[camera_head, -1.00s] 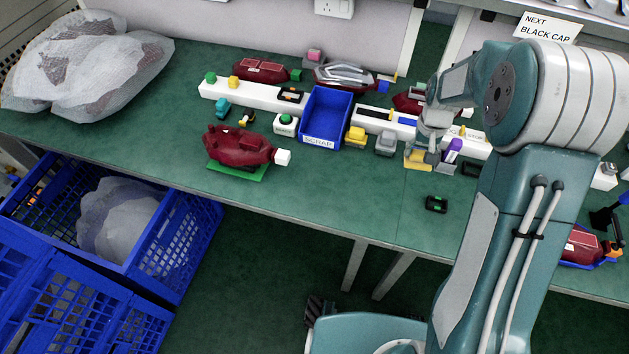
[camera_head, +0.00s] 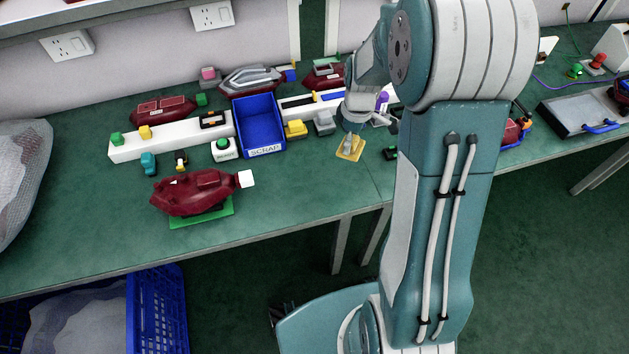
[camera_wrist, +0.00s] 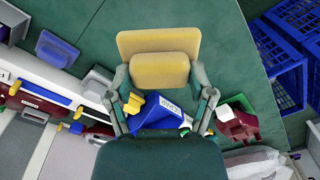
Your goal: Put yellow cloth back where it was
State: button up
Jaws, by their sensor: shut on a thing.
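The yellow cloth (camera_head: 350,147) looks like a small flat folded piece. My gripper (camera_head: 352,124) is shut on it over the front part of the green bench. In the wrist view the cloth (camera_wrist: 158,45) stands out beyond my fingers (camera_wrist: 158,78), with a flat part and a nearer thicker part. I cannot tell whether its lower edge touches the bench. My arm hides part of the bench to the right of the cloth.
A blue SCRAP bin (camera_head: 259,126), a yellow block (camera_head: 295,129) and a grey block (camera_head: 324,122) stand left of my gripper. The front middle bench is clear.

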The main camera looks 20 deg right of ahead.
jog(key=s+d+n, duration=0.2)
jog(key=s+n, duration=0.1)
jog(key=n, duration=0.5)
send_over(313, 182)
jog(key=d, duration=0.1)
jog(key=f, duration=0.4)
jog(key=s+f, duration=0.1)
jog(key=f, duration=0.2)
jog(key=shift+d, duration=0.1)
jog(key=shift+w+a+f, duration=0.15)
jog(key=shift+w+f, duration=0.05)
jog(key=shift+f, duration=0.25)
jog(key=shift+w+a+f, duration=0.1)
jog(key=shift+w+f, duration=0.1)
jog(key=shift+f, duration=0.2)
jog(key=shift+w+a+f, duration=0.1)
jog(key=shift+a+f, duration=0.05)
jog(key=shift+f, duration=0.65)
jog(key=shift+a+f, duration=0.15)
jog(key=shift+f, duration=0.65)
jog(key=o, duration=1.1)
jog(key=shift+d, duration=0.1)
jog(key=shift+o, duration=0.2)
